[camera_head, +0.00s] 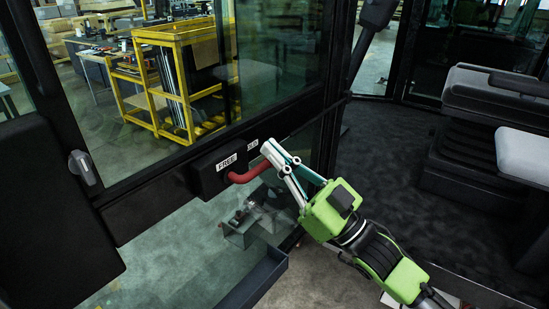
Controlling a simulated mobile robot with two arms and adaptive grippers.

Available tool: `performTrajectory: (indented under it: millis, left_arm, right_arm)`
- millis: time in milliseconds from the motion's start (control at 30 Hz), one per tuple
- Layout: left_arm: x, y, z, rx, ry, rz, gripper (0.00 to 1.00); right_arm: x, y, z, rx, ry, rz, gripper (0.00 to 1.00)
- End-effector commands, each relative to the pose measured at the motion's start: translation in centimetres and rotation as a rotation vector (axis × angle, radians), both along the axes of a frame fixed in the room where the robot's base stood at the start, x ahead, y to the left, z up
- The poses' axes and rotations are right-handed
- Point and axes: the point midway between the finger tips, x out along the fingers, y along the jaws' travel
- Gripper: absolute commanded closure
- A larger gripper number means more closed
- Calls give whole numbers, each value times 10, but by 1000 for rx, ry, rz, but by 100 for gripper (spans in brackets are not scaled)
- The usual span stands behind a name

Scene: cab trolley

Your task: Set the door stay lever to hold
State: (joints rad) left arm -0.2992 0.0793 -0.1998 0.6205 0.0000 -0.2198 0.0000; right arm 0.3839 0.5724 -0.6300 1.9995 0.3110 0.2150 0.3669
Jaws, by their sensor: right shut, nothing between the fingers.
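The red door stay lever (246,175) sticks out from a black box (207,178) on the door's cross rail. The lever's root is below the white FREE label (227,162), and its outer end runs right, behind my gripper's fingers. My left gripper is not in view.
The black-framed glass door (150,215) fills the left. A grey door handle (84,167) sits at far left. A grey open tray (262,275) is below the lever. The cab seat (495,105) stands at right on a dark floor, with a black pillar (340,90) between.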

Motion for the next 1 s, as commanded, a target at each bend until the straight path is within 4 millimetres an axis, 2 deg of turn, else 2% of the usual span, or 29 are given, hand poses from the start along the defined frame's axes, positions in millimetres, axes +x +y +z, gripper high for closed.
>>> performTrajectory:
  millis: [100,300,500,633,733,767,867,967,1000]
  left_arm:
    - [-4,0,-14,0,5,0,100]
    - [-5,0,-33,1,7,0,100]
    - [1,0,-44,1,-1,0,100]
    - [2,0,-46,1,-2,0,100]
    - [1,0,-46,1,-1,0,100]
    - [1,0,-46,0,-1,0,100]
    - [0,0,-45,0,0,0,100]
    - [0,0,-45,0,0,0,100]
    - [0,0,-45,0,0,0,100]
  right_arm:
    - [-11,-14,-16,-2,4,-1,100]
    - [-34,-40,-36,-2,4,-1,100]
    - [-51,-59,-48,-1,2,-1,100]
    - [-53,-65,-52,-1,6,-4,100]
    - [-41,-72,-67,-11,31,-39,100]
    - [-33,-76,-76,-19,46,-59,100]
    - [-1,-93,-122,-55,122,-150,100]
    - [32,-117,-186,-107,225,-260,100]
    - [42,-128,-215,-132,271,-302,100]
